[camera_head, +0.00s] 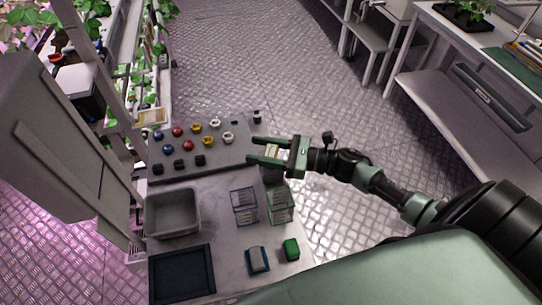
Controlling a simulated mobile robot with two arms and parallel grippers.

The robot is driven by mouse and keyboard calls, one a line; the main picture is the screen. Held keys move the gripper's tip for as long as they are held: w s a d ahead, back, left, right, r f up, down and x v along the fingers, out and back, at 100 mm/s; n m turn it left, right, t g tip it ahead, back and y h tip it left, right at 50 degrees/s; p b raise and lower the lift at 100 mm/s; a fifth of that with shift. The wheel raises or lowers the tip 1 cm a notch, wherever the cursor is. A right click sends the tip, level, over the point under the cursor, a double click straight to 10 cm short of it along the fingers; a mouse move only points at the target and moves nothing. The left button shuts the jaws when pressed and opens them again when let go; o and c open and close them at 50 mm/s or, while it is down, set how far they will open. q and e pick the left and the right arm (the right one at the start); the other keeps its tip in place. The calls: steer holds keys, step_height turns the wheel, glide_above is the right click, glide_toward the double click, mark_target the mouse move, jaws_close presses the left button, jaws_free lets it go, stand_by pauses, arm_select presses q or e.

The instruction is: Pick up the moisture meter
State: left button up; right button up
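My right gripper (252,149) reaches in from the right over the right end of the grey board with knobs. Its two green fingers point left and stand apart. A small pale, yellowish thing (271,152) shows between the fingers near the palm; I cannot tell whether they touch it. A dark greenish block shows just below the gripper, partly hidden. I cannot tell for sure which thing is the moisture meter. A small green device (291,249) and a grey-blue device (258,260) lie at the table's front. My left gripper is not in view.
The grey board (222,162) holds several coloured knobs. In front stand a grey bin (173,228), a dark blue tray (156,279) and two clear boxes, one blue-edged (243,216) and one green-edged (281,214). A plant rack stands left; benches stand right. The floor between is clear.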

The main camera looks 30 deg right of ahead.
jaws_close()
